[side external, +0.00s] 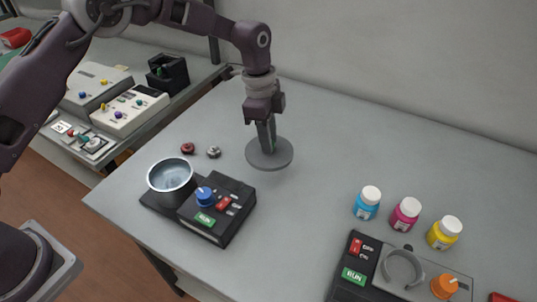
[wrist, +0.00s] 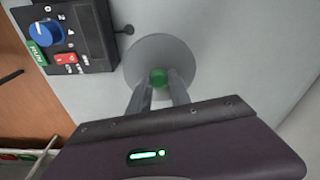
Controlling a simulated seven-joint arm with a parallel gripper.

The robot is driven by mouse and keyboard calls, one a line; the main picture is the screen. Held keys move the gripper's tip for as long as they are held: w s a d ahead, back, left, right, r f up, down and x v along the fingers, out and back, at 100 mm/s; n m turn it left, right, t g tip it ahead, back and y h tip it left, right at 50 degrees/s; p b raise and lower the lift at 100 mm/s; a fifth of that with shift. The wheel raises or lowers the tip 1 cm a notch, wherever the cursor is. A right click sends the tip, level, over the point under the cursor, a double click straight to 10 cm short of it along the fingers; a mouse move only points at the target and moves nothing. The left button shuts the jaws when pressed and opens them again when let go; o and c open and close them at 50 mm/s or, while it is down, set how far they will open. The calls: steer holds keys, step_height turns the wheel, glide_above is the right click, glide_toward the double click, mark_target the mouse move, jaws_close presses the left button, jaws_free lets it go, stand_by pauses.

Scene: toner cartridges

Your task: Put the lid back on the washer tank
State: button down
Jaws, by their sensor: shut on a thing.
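The washer tank (side external: 171,176) is a round metal cup with an open top, set at the left of a black control unit (side external: 222,226). The lid (side external: 269,155) is a flat grey disc, and it also shows in the wrist view (wrist: 145,58). My gripper (side external: 268,141) is shut on the lid's green knob (wrist: 159,77), one finger on each side. The lid hangs roughly level to the right of and behind the tank, apart from it. I cannot tell exactly how high it is above the table. The tank is out of the wrist view.
The unit carries a blue dial (side external: 204,196). Two small rings (side external: 188,148) (side external: 214,152) lie behind the tank. Cyan (side external: 366,205), magenta (side external: 405,214) and yellow (side external: 443,234) bottles stand at right, near a second black unit (side external: 352,283). The table middle is clear.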

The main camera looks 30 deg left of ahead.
steer(key=s+a+r+n, duration=0.2)
steer(key=s+a+r, duration=0.3)
steer(key=a, duration=0.4)
steer(key=s+a+n, duration=0.4)
steer(key=s+a, duration=0.5)
steer(key=s, duration=0.2)
steer(key=shift+t, duration=0.4)
steer(key=shift+s+a+f, duration=0.1)
steer(key=shift+f, duration=2.6)
steer(key=shift+f, duration=0.15)
steer(key=c, duration=1.1)
jaws_free()
steer(key=o, duration=0.5)
steer(key=shift+c, duration=0.2)
